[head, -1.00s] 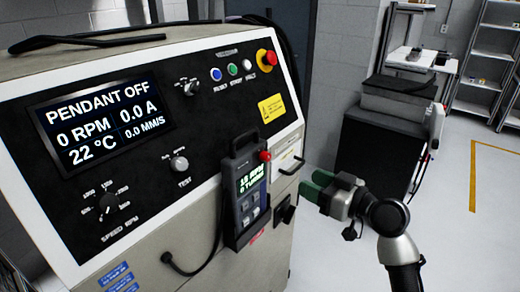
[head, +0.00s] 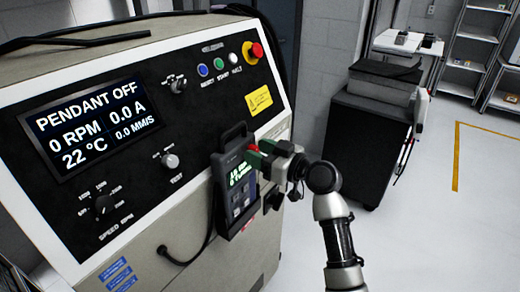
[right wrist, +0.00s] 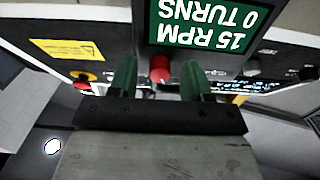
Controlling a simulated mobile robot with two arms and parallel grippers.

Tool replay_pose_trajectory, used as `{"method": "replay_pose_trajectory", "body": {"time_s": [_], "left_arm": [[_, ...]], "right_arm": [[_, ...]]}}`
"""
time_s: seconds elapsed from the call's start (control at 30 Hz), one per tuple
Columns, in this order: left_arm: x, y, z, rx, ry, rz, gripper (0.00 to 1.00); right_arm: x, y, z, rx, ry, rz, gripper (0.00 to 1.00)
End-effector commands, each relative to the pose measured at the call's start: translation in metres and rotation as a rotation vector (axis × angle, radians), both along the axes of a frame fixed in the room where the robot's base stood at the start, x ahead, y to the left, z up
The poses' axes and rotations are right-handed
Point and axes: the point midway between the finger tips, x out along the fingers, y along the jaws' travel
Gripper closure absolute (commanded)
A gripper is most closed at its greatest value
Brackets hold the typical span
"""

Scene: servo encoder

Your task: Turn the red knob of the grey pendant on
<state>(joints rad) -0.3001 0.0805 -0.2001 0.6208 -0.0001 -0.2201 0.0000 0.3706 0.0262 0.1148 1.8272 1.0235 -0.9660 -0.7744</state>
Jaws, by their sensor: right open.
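The grey pendant (head: 229,190) hangs upright on the front of the machine in the head view, its screen partly hidden by my right gripper. Its red knob (head: 252,148) sits at the upper right of the pendant. In the right wrist view the red knob (right wrist: 160,69) lies between the two green fingertips. My right gripper (head: 256,157) is open, one finger on each side of the knob with gaps beside it. The pendant screen (right wrist: 207,24) reads 15 RPM and 0 TURNS, upside down in that view. My left gripper is not in view.
The machine's display (head: 90,122) reads PENDANT OFF, 0 RPM. A red and yellow stop button (head: 253,51) and a test knob (head: 170,160) are on the panel. A black cabinet (head: 365,140) stands behind on the right, with open floor beside it.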

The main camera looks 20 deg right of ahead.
Motion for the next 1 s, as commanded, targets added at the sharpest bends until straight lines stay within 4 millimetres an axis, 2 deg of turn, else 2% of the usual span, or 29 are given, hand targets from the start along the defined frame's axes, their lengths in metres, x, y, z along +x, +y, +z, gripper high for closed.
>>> {"method": "replay_pose_trajectory", "body": {"time_s": [0.2, 0.5, 0.77, 1.0], "left_arm": [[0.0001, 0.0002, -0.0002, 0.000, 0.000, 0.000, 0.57], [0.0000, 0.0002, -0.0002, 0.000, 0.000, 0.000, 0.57], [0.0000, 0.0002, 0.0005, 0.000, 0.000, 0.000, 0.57], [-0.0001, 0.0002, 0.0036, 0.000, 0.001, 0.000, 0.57]], "right_arm": [[0.0001, 0.0001, -0.0002, 0.000, 0.000, 0.000, 0.53], [-0.0001, -0.0001, -0.0002, 0.000, 0.000, 0.000, 0.99], [-0.0002, -0.0001, -0.0001, 0.015, 0.013, 0.000, 1.00], [-0.0001, -0.0002, 0.0004, 0.101, 0.082, 0.000, 1.00]]}}
